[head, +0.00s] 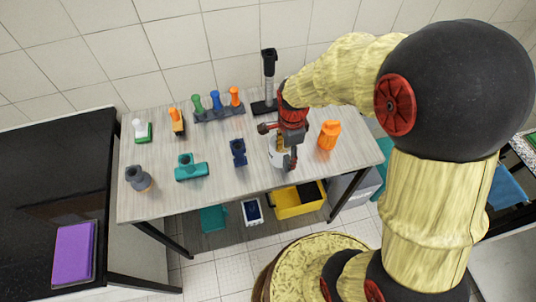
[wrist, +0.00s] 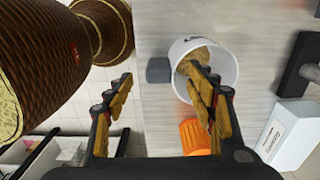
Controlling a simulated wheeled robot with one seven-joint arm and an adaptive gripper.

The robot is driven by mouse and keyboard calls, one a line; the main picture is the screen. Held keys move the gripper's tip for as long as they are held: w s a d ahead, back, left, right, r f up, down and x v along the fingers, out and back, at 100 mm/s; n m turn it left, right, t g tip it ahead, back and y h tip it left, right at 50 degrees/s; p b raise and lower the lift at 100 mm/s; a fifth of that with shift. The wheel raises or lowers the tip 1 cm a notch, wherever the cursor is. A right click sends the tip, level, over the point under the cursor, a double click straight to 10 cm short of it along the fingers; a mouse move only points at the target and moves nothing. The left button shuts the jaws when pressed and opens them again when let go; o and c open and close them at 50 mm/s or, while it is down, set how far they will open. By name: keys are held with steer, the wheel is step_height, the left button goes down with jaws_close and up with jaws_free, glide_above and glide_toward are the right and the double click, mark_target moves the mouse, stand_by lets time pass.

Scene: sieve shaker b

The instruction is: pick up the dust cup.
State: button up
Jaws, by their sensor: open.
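A white cup (wrist: 226,66) with tan grainy material inside, which looks like the dust cup, stands on the table in the wrist view. A dark grey block (wrist: 159,70), perhaps its handle, sits beside it on the side towards the table edge. In the head view the cup (head: 276,157) is partly hidden by my gripper (head: 284,150). In the wrist view my gripper (wrist: 158,80) is open, with the grey block between its fingers in the picture. The right finger overlaps the cup's opening; I cannot tell whether it is above or inside.
An orange container (head: 329,136) stands close to the right of the cup. A blue piece (head: 238,152) lies to its left, and a teal piece (head: 190,168) farther left. The table front is clear.

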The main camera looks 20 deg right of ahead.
steer(key=shift+a+f, duration=0.2)
steer(key=shift+f, duration=0.5)
steer(key=f, duration=0.2)
steer(key=f+b, duration=0.1)
steer(key=f, duration=0.3)
steer(key=shift+w+d+f+b, duration=0.15)
steer(key=shift+d+f+b, duration=0.1)
steer(key=shift+f+b, duration=0.1)
steer(key=shift+c, duration=1.2)
steer(key=c, duration=1.1)
jaws_close()
